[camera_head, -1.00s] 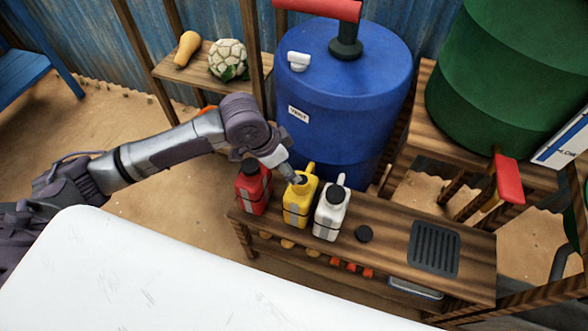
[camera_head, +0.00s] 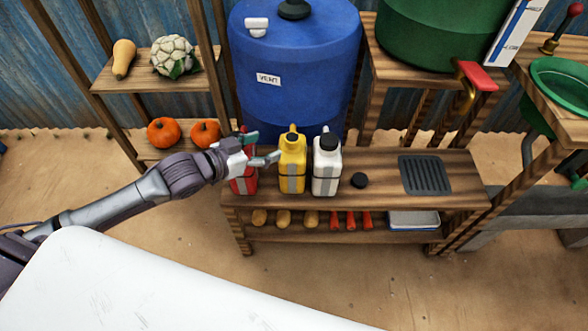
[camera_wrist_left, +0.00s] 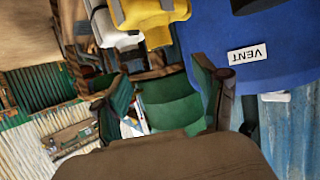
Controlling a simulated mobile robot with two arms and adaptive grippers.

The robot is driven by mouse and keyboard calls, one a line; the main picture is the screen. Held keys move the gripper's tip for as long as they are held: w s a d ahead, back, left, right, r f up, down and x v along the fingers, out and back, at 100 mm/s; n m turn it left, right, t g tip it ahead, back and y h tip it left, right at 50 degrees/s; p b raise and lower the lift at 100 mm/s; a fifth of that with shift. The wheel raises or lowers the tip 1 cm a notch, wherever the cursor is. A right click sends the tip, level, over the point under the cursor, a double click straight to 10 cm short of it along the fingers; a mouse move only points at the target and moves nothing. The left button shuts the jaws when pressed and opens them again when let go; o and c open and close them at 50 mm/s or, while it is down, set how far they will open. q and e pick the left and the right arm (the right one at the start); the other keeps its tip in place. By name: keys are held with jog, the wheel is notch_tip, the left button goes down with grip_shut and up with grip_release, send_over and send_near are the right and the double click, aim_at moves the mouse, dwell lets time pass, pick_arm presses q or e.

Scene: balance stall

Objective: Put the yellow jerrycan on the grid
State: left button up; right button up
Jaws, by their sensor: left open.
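The yellow jerrycan (camera_head: 292,168) stands upright on the wooden bench, between the red jerrycan (camera_head: 243,184) and the white jerrycan (camera_head: 326,170). Its mouth shows no black cap. The dark slatted grid (camera_head: 425,175) lies empty at the bench's right end. My left gripper (camera_head: 263,147) is open and empty, left of the yellow jerrycan's upper part, with its fingers pointing toward it. It covers much of the red jerrycan. Contact with either can cannot be told. In the left wrist view, the yellow jerrycan (camera_wrist_left: 150,12) is cut by the top edge, beyond the open fingers (camera_wrist_left: 165,90).
A black round cap (camera_head: 359,180) lies between the white jerrycan and the grid. A blue barrel (camera_head: 295,85) stands behind the jerrycans. Potatoes, carrots and a tray (camera_head: 414,220) sit on the lower shelf. A red-handled tap (camera_head: 478,76) is behind the grid.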

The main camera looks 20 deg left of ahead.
aim_at(290, 139)
pick_arm(q)
jog(key=x, duration=0.6)
jog(key=shift+w+b, duration=0.1)
jog(key=shift+b, duration=0.25)
jog(key=x, duration=0.2)
jog(key=b+x, duration=0.1)
jog(key=x, duration=0.2)
jog(key=shift+a+f, duration=0.1)
jog(key=shift+f, duration=0.25)
pick_arm(e)
jog(key=w+r, duration=0.4)
jog(key=w, duration=0.1)
jog(key=shift+a, duration=0.4)
jog(key=shift+r, duration=0.1)
pick_arm(q)
grip_shut()
